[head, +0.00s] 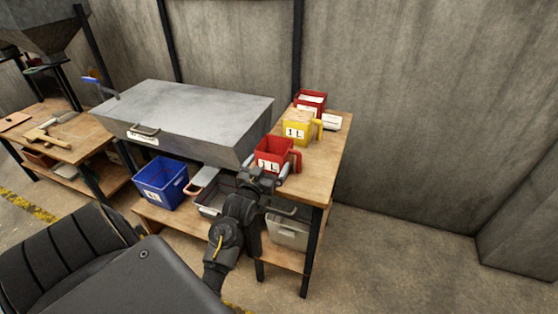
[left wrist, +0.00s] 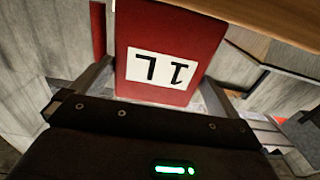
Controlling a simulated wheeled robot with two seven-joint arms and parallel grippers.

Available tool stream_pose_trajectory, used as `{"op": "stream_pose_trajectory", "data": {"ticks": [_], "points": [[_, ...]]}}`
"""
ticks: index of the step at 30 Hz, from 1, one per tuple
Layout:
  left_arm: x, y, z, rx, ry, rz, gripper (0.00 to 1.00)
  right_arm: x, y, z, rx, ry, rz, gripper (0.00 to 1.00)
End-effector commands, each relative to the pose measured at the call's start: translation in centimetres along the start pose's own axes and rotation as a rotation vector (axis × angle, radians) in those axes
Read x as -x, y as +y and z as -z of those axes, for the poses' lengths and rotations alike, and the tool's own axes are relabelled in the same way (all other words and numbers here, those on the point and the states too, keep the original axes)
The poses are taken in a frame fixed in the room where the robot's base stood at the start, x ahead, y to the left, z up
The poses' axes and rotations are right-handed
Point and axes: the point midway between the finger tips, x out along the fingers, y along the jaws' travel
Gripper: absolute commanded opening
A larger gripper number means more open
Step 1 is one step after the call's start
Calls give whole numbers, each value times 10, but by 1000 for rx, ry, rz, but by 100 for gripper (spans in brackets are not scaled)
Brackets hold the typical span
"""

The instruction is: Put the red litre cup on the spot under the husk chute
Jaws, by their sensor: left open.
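A red litre cup (head: 271,154) with a white "1 L" label and a red handle on its right stands upright on the near end of the right wooden bench. My left gripper (head: 268,178) is at the front of this cup, its jaws apart. In the left wrist view the red cup (left wrist: 168,35) appears upside down, with an open finger of my left gripper (left wrist: 155,88) on each side. I cannot tell whether the fingers touch it. A grey hopper (head: 38,22) is at the upper left; I cannot tell whether it is the husk chute. My right gripper is not seen.
A yellow cup (head: 298,129) and another red container (head: 311,99) stand behind the cup. A large grey metal box (head: 190,108) is close on its left. A blue bin (head: 162,182) is below. The left bench (head: 75,140) holds wooden tools.

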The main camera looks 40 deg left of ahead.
Motion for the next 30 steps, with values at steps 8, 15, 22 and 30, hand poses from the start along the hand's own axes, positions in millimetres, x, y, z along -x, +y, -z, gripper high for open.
{"op": "stream_pose_trajectory", "data": {"ticks": [8,15,22,30], "points": [[-35,2,5,1,1,1,100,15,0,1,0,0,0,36],[-51,2,1,-1,0,0,100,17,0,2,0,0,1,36],[-51,2,1,-1,0,0,92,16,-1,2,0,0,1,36],[-51,2,1,-1,1,0,63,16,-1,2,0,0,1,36]]}}
